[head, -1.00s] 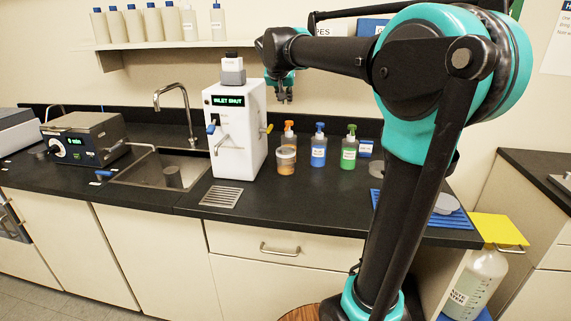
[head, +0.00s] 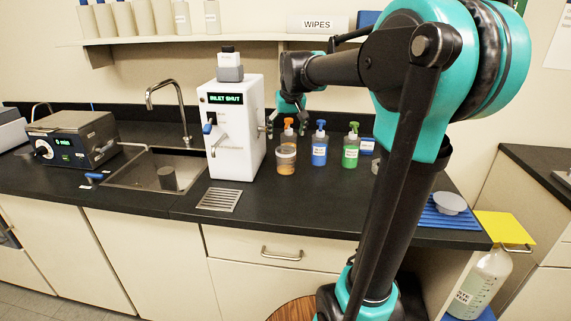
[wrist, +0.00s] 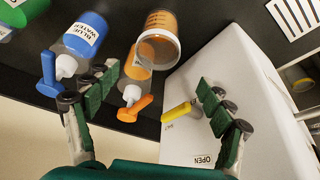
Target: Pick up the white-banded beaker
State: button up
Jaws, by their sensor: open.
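An amber beaker (head: 286,160) with a pale band near its rim stands on the dark counter, right of the white instrument (head: 235,126). In the wrist view the beaker (wrist: 158,46) shows its pale rim and printed marks, beyond my fingertips. My gripper (head: 287,122) is open and empty, above the beaker and beside the instrument's right side. In the wrist view my gripper (wrist: 157,95) has its fingers wide apart, with the orange-topped bottle (wrist: 137,85) seen between them. A greyish beaker (head: 167,178) sits in the sink; whether it has a band cannot be told.
A blue-topped bottle (head: 319,145) and a green-topped bottle (head: 351,147) stand right of the beaker. The instrument's yellow lever (wrist: 178,112) is close to my right finger in the wrist view. A drain grate (head: 219,199) lies in front; the counter front is clear.

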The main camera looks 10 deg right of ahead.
aim_at(286, 148)
jog(key=shift+s+d+x, duration=0.1)
jog(key=shift+d+x, duration=0.05)
jog(key=shift+x, duration=2.2)
jog(key=shift+s+d+x, duration=0.1)
jog(key=shift+d+x, duration=0.05)
jog(key=shift+x, duration=2.15)
jog(key=shift+f, duration=0.1)
jog(key=shift+c, duration=0.3)
jog(key=c, duration=1.8)
jog(key=shift+r, duration=0.45)
jog(key=s+d+r, duration=0.1)
jog(key=s+r, duration=0.1)
jog(key=s, duration=1.6)
jog(key=shift+d+r, duration=0.2)
jog(key=shift+r, duration=0.1)
